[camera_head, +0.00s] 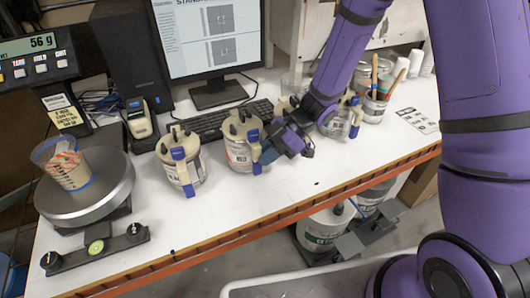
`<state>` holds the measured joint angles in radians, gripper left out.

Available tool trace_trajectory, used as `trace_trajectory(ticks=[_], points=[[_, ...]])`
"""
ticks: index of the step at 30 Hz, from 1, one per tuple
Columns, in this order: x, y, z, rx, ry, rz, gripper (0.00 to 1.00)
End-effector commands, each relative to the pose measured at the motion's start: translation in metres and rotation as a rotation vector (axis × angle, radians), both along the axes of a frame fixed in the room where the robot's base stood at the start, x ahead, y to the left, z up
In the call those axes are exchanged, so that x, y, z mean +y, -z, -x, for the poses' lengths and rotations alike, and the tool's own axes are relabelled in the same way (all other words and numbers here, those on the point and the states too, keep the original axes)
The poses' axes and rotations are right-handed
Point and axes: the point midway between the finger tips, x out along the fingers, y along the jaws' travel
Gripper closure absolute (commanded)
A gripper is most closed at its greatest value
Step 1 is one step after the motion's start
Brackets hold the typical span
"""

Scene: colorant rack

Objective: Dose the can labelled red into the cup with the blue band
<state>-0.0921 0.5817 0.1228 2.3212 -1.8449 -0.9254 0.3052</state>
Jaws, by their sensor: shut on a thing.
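The cup (68,166) with the blue band stands on the round scale plate (112,197) at the left. It is clear, streaked with red, and holds something beige. Several white cans with beige lids and blue handles stand in a row on the table. The left can (187,175) stands clear of my gripper. My gripper (268,150) is at the right side of the middle can (238,158), shut at its blue handle. Another can (338,126) is partly behind my arm. I cannot read which can is labelled red.
The scale display (27,44) reads 56 g. A monitor (212,38), keyboard (222,117) and handheld device (139,119) stand behind the cans. A pot of brushes (373,108) is at the right. The white table front (240,205) is clear up to its orange edge.

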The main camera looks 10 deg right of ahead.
Motion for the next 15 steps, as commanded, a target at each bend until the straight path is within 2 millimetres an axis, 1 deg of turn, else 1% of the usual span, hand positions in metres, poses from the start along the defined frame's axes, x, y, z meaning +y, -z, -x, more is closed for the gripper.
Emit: trace_trajectory(ticks=[12,13,14,15], points=[[0.0003,0.0061,-0.0003,0.000,0.000,-0.001,1.00],[0.0004,0.0060,-0.0003,-0.001,-0.001,-0.001,0.77],[0.0004,0.0058,-0.0003,-0.001,-0.001,-0.001,0.70],[0.0003,0.0059,-0.0003,-0.001,-0.001,-0.001,0.60]])
